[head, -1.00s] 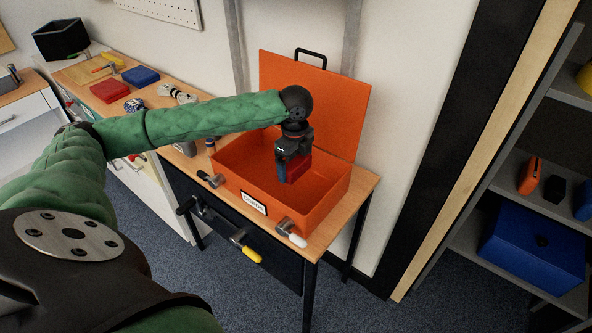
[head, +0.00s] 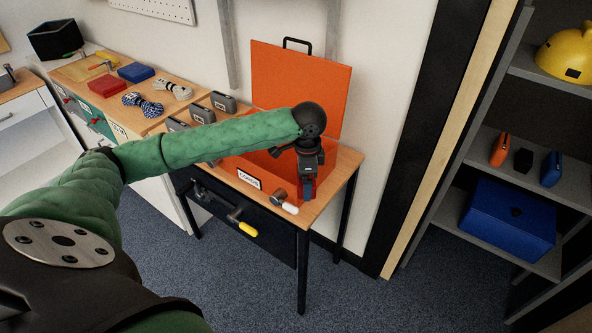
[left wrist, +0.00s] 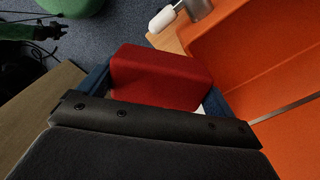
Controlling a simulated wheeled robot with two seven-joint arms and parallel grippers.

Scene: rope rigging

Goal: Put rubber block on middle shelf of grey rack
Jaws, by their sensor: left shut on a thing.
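A red block (left wrist: 160,77) sits between the dark blue fingers of my left gripper (left wrist: 155,95), which is shut on it; I take it for the rubber block. In the head view, my left gripper (head: 307,190) points down at the right front corner of the open orange box, with the block mostly hidden behind it. The grey rack (head: 462,125) stands at the right. Its middle shelf (head: 575,190) bears an orange item (head: 500,150), a small black block (head: 523,161) and a blue item (head: 551,169). A dark shape at the wrist view's upper left may be my right gripper (left wrist: 46,29).
The orange box (head: 300,85) stands open on a wooden table (head: 347,165). A yellow helmet (head: 570,55) is on the rack's upper shelf and a blue box (head: 508,220) on its lower one. A black and wooden post (head: 440,150) stands between table and rack.

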